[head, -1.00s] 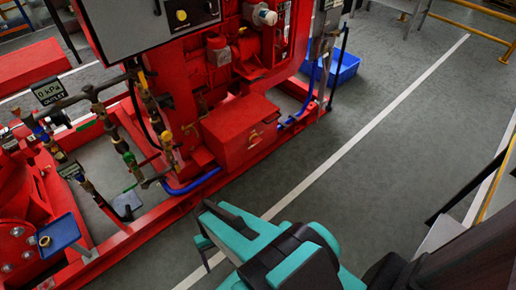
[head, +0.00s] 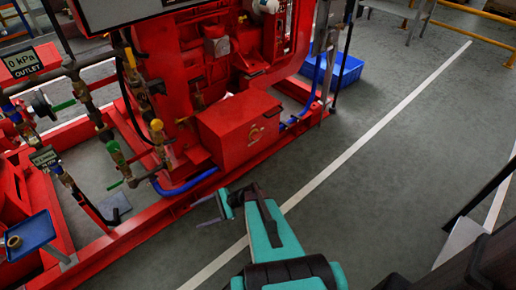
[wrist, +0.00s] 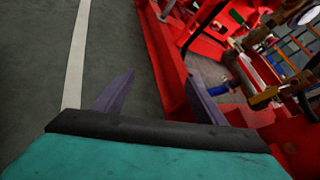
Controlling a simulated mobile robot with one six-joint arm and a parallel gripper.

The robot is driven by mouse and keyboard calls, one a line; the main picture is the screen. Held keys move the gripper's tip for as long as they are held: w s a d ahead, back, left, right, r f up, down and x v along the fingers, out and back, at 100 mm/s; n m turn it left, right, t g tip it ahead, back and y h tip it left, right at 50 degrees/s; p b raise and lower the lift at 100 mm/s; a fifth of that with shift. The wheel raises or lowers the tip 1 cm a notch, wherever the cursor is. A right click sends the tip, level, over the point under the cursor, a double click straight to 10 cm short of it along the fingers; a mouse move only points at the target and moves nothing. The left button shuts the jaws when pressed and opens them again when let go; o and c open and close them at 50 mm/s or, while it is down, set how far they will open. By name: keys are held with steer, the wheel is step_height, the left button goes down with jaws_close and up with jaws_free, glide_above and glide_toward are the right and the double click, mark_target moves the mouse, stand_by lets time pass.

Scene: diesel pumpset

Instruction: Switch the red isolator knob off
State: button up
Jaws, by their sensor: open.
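A red box (head: 238,129) stands on the red pumpset frame. On its right-hand face is a small round red and yellow fitting (head: 256,134), which looks like the isolator knob; its setting is too small to read. My gripper (head: 203,211) is in front of and below the box, beside the frame's lower rail, apart from the fitting. In the wrist view my gripper (wrist: 161,75) is open and empty, its two fingers spread over floor and the frame's edge. I cannot make out the knob in the wrist view.
A blue tray (head: 30,236) is at the lower left. A blue hose (head: 185,187) runs below the box. A blue crate (head: 342,70) sits behind.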

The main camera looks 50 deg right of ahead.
steer(key=w+d+m+t+h+b, duration=0.1)
steer(key=w+d+m+t+b, duration=0.35)
steer(key=d, duration=0.75)
steer(key=m+t+h+b, duration=0.9)
steer(key=m+t+h, duration=0.2)
steer(key=m+h, duration=0.15)
glide_toward(256, 137)
steer(key=d+v, duration=0.1)
steer(key=v, duration=0.5)
steer(key=shift+d+r+g+y, duration=0.1)
steer(key=shift+r+g+y, duration=0.15)
steer(key=shift+y, duration=0.1)
steer(key=shift+w, duration=0.1)
steer(key=a+b+x, duration=0.1)
steer(key=b+x, duration=0.3)
steer(key=x, duration=0.9)
steer(key=shift+w+d, duration=0.4)
steer(key=shift+d, duration=0.1)
